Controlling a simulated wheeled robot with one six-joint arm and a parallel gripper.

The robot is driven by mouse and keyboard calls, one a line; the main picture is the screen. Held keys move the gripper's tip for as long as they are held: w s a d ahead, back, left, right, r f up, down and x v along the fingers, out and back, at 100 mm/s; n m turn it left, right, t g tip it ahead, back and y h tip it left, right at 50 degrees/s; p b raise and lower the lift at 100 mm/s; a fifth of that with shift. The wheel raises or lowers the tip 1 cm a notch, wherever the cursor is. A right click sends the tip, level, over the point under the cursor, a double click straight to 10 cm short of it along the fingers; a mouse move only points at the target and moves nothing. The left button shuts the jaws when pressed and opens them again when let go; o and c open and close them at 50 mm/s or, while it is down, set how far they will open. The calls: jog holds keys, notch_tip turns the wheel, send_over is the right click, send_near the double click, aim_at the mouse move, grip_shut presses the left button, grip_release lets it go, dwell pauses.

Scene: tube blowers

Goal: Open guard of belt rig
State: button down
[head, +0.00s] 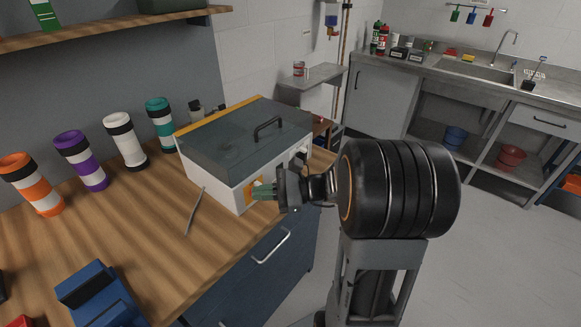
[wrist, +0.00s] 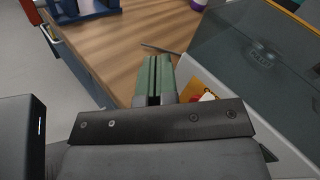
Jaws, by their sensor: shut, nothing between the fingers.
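The belt rig (head: 208,186) is a white box on the wooden bench. Its guard (head: 225,140) is a dark see-through lid with a black handle (head: 268,127) on top, and it lies closed. My gripper (head: 262,190) has green fingers and is in front of the rig's near right face, below the lid's edge. In the wrist view my gripper (wrist: 154,75) is shut and empty, beside the rig's white wall, and the guard (wrist: 255,50) is at the upper right. An orange label (wrist: 196,92) on the rig is partly hidden by the fingers.
Orange (head: 33,186), purple (head: 80,160), white (head: 126,141) and teal (head: 161,124) banded cylinders stand behind and left of the rig. A thin grey rod (head: 194,212) lies beside it. A blue stand (head: 95,290) is at the front left. Bare bench lies between.

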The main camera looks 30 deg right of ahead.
jog(key=w+d+f+m+t+b, duration=0.3)
jog(key=w+d+f+m+t, duration=0.15)
jog(key=d+m+t, duration=0.35)
jog(key=m+t+h+b, duration=0.1)
jog(key=m+t+h, duration=0.5)
jog(key=t, duration=0.2)
send_near(283, 136)
jog(key=w, duration=0.1)
jog(key=w+a, duration=0.1)
jog(key=w, duration=0.2)
jog(key=shift+w+a+f, duration=0.2)
jog(key=shift+a, duration=0.2)
notch_tip(283, 136, up, 2)
jog(key=shift+w+r, duration=0.15)
jog(key=shift+w, duration=0.05)
jog(key=shift+a+r+p, duration=0.1)
jog(key=shift+r+p, duration=0.25)
jog(key=shift+r, duration=0.55)
jog(key=shift+r+n+g+p, duration=0.3)
jog(key=shift+r+p, duration=0.2)
jog(key=shift+p, duration=0.05)
